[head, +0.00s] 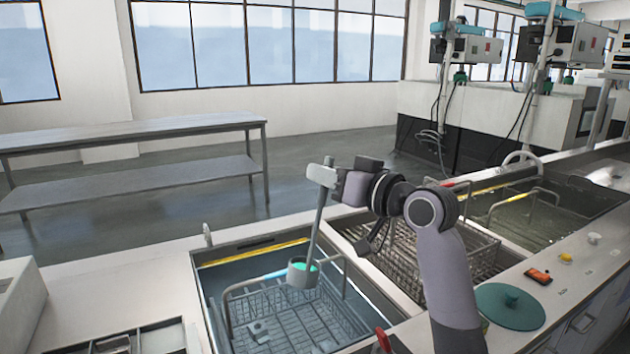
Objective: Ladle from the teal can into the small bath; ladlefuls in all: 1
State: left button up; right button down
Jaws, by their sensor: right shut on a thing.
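My right gripper (328,174) is shut on the upper end of the ladle's long grey handle (318,225). The ladle hangs nearly upright, and its cup (302,275) has teal content showing inside. The cup is over the left bath (215,262), which holds blue-tinted liquid and a wire basket; I take this for the small bath. I cannot tell whether the cup touches the basket. A round teal lid with a knob (508,304) is on the counter at the right; no open teal can shows. My left gripper is not in view.
A middle bath with a mesh basket (440,254) and a larger bath (530,215) lie to the right. Small orange and yellow items (538,276) are on the counter. A grey metal table (130,133) stands behind, with open floor around it.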

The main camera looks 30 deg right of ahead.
jog(key=w+d+f+m+b, duration=0.15)
jog(key=d+f+m, duration=0.25)
jog(key=d+m, duration=0.4)
jog(key=w+d+f+m, duration=0.1)
jog(key=d+f+m, duration=0.2)
jog(key=f, duration=0.3)
jog(key=w+d+f+m, duration=0.1)
jog(key=d+f+m, duration=0.2)
jog(key=f, duration=0.4)
jog(key=shift+w+d+m+b, duration=0.15)
jog(key=shift+d+m+b, duration=0.15)
jog(key=shift+m, duration=0.5)
jog(key=shift+f, duration=0.1)
